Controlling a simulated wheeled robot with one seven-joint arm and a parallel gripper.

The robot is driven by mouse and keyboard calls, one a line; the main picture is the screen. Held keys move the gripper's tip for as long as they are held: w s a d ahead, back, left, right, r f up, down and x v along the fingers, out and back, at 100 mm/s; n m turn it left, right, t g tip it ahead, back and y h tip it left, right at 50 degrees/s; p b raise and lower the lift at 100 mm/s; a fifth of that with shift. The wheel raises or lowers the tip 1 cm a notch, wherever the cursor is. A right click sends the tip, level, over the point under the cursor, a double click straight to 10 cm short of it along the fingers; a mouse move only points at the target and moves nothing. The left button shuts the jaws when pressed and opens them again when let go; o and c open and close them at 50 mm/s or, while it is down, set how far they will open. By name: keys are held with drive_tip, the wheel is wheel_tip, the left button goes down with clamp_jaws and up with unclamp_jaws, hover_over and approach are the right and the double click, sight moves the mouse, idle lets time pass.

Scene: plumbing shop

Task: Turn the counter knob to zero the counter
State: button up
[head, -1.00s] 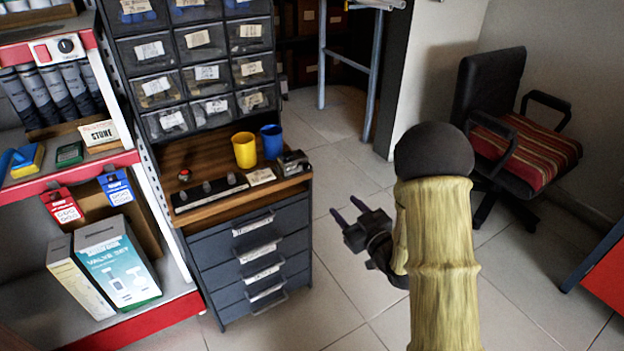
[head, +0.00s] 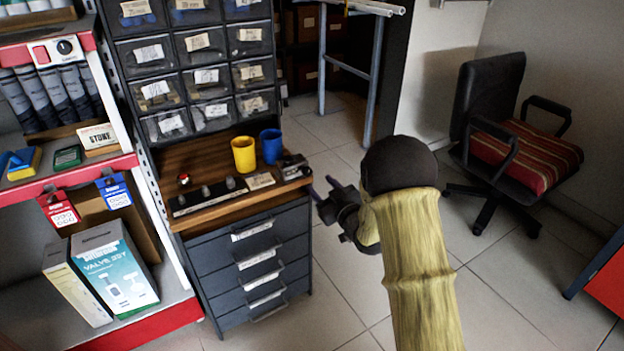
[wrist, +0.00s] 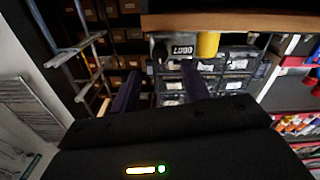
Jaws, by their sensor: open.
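The counter (head: 292,167) is a small dark box at the right front corner of the wooden worktop. In the wrist view the counter (wrist: 180,48) appears upside down, with a digit window; I cannot read the digits surely. Its knob is too small to make out. My gripper (head: 322,187) is open and empty, just right of the worktop edge and close to the counter, apart from it as far as I can tell. In the wrist view the two fingers of my gripper (wrist: 161,72) point toward the counter, with a gap between them.
A yellow cup (head: 244,154) and a blue cup (head: 271,146) stand behind the counter. A label card (head: 260,181) and a dark strip with several knobs (head: 210,196) lie to its left. Drawers (head: 258,262) are below. The floor at right is free up to a chair (head: 510,150).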

sight(309, 173)
drive_tip(key=x, duration=0.5)
drive_tip(key=shift+w+a+b, duration=0.2)
drive_tip(key=shift+w+b, duration=0.1)
drive_tip(key=shift+b, duration=0.1)
drive_tip(key=c, duration=1)
